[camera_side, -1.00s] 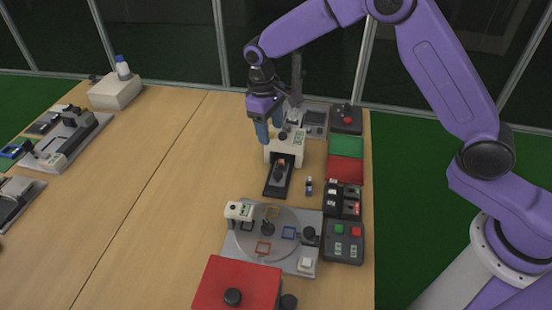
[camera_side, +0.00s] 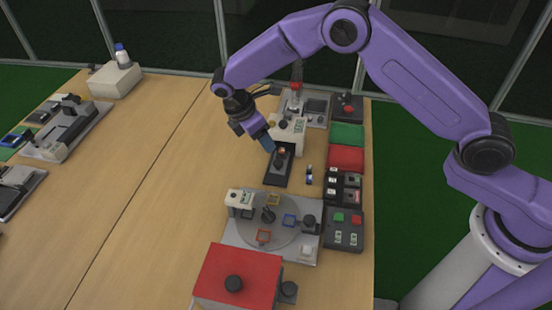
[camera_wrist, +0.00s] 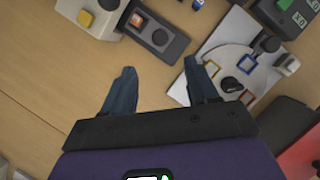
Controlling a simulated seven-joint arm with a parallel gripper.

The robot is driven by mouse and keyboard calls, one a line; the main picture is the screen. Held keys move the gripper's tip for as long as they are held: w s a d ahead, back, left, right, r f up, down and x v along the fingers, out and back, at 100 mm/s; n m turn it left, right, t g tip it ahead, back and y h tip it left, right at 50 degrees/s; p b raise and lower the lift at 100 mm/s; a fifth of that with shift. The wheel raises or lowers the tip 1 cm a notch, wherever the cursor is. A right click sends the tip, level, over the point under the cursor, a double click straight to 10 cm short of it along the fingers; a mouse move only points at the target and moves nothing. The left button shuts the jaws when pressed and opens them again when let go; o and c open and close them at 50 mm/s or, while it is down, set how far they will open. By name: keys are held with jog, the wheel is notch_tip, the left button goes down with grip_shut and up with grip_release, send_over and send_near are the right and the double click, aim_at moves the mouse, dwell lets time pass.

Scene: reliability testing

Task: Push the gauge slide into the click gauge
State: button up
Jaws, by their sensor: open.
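The click gauge (camera_side: 290,128) is a cream block on the table's right half; its body also shows at the top left of the wrist view (camera_wrist: 103,25). The dark gauge slide (camera_side: 270,178) sticks out of its front side, with a small orange piece and a dark knob on top. In the wrist view the slide (camera_wrist: 180,48) extends right from the gauge, ahead of the fingertips. My gripper (camera_wrist: 160,78) is open with nothing between its fingers. In the side view my gripper (camera_side: 269,146) is tilted beside the slide and overlaps the gauge's left edge. Whether it touches either I cannot tell.
A turntable station (camera_side: 240,247) with coloured frames stands nearer the camera, with a red-topped box (camera_side: 240,270) before it. A small vial (camera_side: 309,176) and dark button boxes (camera_side: 343,240) lie to the right. Green (camera_side: 347,133) and red (camera_side: 345,158) trays stand behind. The table's middle is clear.

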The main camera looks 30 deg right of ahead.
aim_at(278, 162)
jog(key=x, duration=1.2)
jog(key=shift+f, duration=0.1)
